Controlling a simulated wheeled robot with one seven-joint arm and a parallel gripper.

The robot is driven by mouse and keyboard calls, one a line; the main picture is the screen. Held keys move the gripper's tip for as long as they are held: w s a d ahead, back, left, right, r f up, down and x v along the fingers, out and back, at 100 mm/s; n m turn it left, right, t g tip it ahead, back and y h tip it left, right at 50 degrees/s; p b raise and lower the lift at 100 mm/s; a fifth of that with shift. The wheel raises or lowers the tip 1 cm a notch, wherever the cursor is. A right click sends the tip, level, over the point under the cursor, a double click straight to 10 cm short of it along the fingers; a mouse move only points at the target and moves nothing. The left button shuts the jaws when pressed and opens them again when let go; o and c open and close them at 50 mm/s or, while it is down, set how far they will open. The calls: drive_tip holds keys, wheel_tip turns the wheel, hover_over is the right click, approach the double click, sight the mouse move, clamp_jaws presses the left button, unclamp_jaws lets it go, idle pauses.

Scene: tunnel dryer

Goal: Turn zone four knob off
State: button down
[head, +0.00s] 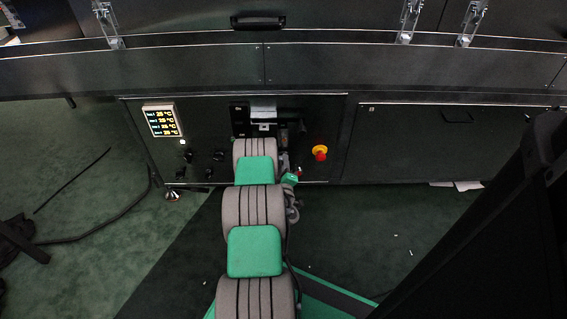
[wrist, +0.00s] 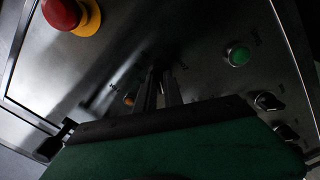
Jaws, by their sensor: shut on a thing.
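The dark control panel of the dryer (head: 322,120) carries several black knobs in its lower left part, among them an upper knob (head: 218,155) and a lower knob (head: 209,174). Two black knobs also show at the right in the wrist view, one (wrist: 268,101) above the other (wrist: 286,130). My gripper (wrist: 157,84) reaches the panel with its fingers close together, shut on what seems to be a panel knob. That knob is almost wholly hidden by the dark fingers, and its label and pointer angle cannot be read. In the head view my arm hides the gripper.
A red emergency stop (head: 320,153) on a yellow base sits right of my arm; it also shows in the wrist view (wrist: 63,12). A green button (wrist: 239,55) lies right of my fingers. A lit temperature display (head: 161,121) is at the panel's upper left. Cables (head: 110,232) lie on the floor.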

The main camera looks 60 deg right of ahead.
drive_tip(key=shift+n+b, duration=0.4)
drive_tip(key=shift+n, duration=3.8)
drive_tip(key=c, duration=1.5)
unclamp_jaws()
drive_tip(key=shift+o, duration=0.2)
drive_tip(key=shift+f, duration=0.1)
